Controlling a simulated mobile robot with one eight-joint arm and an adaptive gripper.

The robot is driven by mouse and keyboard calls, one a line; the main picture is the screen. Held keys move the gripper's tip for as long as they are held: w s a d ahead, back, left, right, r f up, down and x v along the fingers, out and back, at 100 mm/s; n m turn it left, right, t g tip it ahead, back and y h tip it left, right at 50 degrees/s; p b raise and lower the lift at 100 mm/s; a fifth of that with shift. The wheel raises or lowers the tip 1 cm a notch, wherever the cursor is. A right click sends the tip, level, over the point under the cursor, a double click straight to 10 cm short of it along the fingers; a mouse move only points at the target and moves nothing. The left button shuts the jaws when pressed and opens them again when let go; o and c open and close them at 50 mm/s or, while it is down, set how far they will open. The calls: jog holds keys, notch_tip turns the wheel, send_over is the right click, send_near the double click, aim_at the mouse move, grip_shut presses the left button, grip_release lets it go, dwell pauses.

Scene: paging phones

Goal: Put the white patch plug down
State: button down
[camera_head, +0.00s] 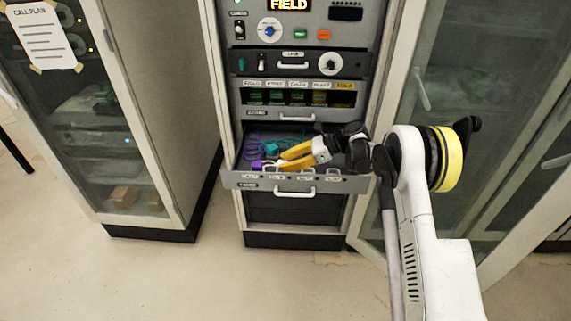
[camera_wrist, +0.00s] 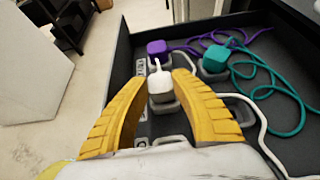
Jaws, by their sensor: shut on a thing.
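My gripper (camera_head: 294,157) reaches from the right into the open drawer of the middle cabinet. In the wrist view my gripper (camera_wrist: 157,95) has its two yellow fingers closed on both sides of the white patch plug (camera_wrist: 161,86).
A purple plug (camera_wrist: 157,48) and a teal plug (camera_wrist: 215,59) stand in grey holders beyond the white one, their cords lying in the drawer (camera_head: 240,181). Several holders line the drawer's front. Glass-doored cabinets stand left (camera_head: 125,130) and right. Pale floor is clear in front.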

jog(key=shift+f, duration=0.1)
jog(key=shift+f, duration=0.2)
jog(key=c, duration=1.1)
grip_release()
jog(key=shift+c, duration=0.2)
